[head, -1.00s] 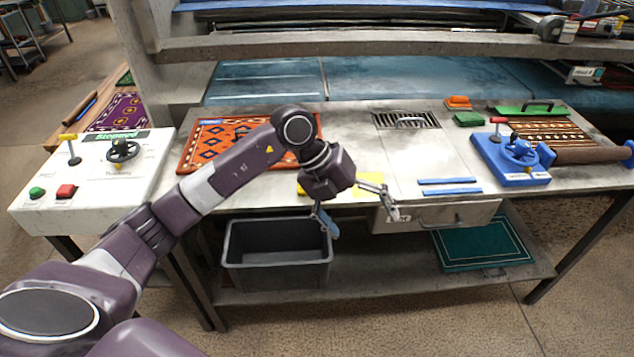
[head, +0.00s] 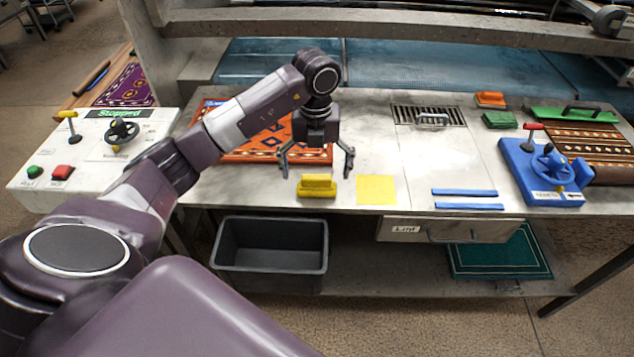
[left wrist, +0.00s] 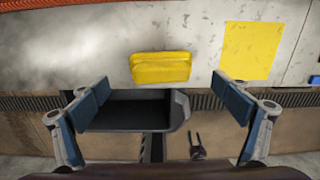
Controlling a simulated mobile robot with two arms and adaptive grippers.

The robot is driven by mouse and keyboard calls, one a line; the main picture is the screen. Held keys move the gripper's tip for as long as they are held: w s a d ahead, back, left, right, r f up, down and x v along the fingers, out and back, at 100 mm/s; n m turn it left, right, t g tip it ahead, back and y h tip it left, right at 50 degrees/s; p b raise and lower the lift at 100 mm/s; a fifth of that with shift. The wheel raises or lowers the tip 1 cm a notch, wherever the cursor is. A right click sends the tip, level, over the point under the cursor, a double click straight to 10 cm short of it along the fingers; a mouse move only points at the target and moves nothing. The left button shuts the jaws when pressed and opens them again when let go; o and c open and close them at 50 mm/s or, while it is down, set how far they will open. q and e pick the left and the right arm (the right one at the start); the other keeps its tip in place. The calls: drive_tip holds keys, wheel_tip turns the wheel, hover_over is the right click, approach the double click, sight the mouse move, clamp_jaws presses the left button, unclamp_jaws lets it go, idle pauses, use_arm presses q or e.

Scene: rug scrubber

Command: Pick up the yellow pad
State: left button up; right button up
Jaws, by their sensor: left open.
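The yellow pad (head: 317,186) is a small block with a raised grip, lying near the front edge of the metal table, left of a flat yellow square (head: 376,190). My left gripper (head: 317,172) is open and empty, above the table close to the pad, pointing down. In the left wrist view the pad (left wrist: 160,68) lies ahead of and between the two spread fingers (left wrist: 163,95), not touching them. The yellow square (left wrist: 249,50) shows to its right. My right gripper is not in view.
A grey bin (head: 270,256) stands on the shelf below the table's front edge. An orange patterned rug (head: 222,115) lies behind my left arm. Two blue strips (head: 464,193) and a blue wheel fixture (head: 540,172) are to the right. A white control panel (head: 90,150) stands at left.

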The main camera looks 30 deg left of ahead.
sight(317, 176)
use_arm(q)
wheel_tip(317, 176, down, 3)
drive_tip(key=shift+w+r+p, duration=0.1)
drive_tip(key=shift+w+p, duration=0.05)
drive_tip(key=shift+p, duration=0.35)
drive_tip(key=shift+a+f, duration=0.1)
drive_tip(key=shift+f, duration=0.75)
drive_tip(key=shift+w, duration=0.1)
drive_tip(key=c, duration=1.3)
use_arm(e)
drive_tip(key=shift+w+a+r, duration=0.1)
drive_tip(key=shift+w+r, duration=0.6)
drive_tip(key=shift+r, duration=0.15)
use_arm(q)
drive_tip(key=shift+r, duration=0.1)
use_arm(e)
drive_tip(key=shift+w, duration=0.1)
use_arm(q)
drive_tip(key=shift+r, duration=0.45)
wheel_tip(317, 176, up, 8)
drive_tip(key=shift+w+f+b, duration=0.1)
drive_tip(key=shift+f+b, duration=0.05)
drive_tip(key=shift+b, duration=0.85)
wheel_tip(317, 176, up, 11)
drive_tip(key=p, duration=0.1)
drive_tip(key=shift+p, duration=0.3)
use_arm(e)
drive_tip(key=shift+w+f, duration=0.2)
